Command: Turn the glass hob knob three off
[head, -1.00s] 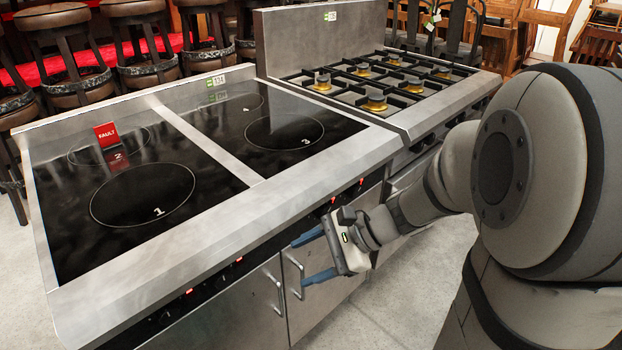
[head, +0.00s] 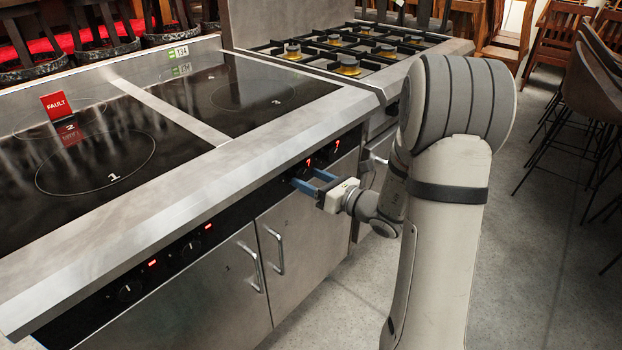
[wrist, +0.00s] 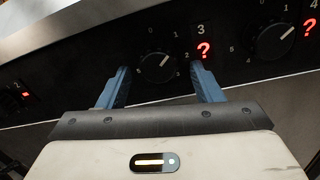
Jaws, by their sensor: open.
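Knob three (wrist: 152,68) is a round black knob on the dark front panel, below and left of the label 3. Its white pointer line is turned to the upper right, off the 0 mark. A red question mark (wrist: 204,50) glows beside it. My gripper (wrist: 158,74) is open, with one blue finger on each side of the knob in the wrist view; contact cannot be told. In the head view my gripper (head: 305,177) is at the hob's front panel and hides the knob.
Knob four (wrist: 272,46), with its own red question mark, is close on the right. Other knobs (head: 130,290) sit further left. Cupboard handles (head: 251,267) stick out below the panel. A gas range (head: 345,60) adjoins on the right. A red FAULT sign (head: 57,106) stands on the glass.

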